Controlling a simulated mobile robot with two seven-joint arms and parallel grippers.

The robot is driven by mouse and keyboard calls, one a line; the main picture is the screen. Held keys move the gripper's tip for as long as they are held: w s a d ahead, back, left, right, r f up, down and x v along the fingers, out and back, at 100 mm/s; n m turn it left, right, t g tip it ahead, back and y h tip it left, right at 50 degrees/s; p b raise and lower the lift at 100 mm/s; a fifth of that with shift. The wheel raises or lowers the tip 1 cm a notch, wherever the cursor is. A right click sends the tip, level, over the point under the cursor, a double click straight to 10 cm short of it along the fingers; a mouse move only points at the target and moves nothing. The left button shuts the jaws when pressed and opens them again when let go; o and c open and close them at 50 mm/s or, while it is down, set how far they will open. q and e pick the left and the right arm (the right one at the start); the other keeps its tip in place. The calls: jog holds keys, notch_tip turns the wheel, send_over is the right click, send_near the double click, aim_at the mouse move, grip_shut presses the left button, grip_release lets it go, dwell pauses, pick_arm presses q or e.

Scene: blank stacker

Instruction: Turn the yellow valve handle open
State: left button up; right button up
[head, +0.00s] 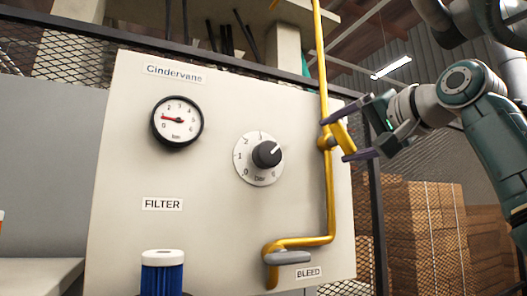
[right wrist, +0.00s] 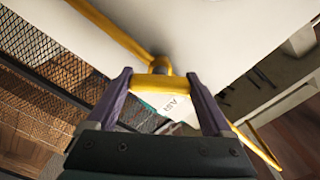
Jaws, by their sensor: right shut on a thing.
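The yellow valve handle (head: 344,137) sits on the vertical yellow pipe (head: 329,205) at the right side of the pale panel. It looks tilted against the pipe. My right gripper (head: 338,138) comes in from the right, with one purple finger at each end of the handle. In the right wrist view the handle (right wrist: 155,86) spans the gap between the fingers (right wrist: 163,84), and the gripper is shut on it. The fingers hide the handle's ends. My left gripper is not in view.
The panel (head: 120,180) carries a gauge (head: 177,121), a black knob (head: 267,154) and FILTER and BLEED labels. A grey lever (head: 289,258) sits at the pipe's lower bend. A blue filter (head: 162,275) stands below. Mesh fencing and stacked boxes (head: 425,230) are behind.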

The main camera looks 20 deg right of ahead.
jog(key=m+p, duration=0.1)
jog(key=m, duration=0.3)
jog(key=shift+w, duration=0.1)
jog(key=shift+f+m+p, duration=0.1)
jog(key=shift+m+p, duration=0.45)
jog(key=shift+m, duration=1.05)
jog(key=o, duration=1.1)
jog(key=shift+o, duration=0.2)
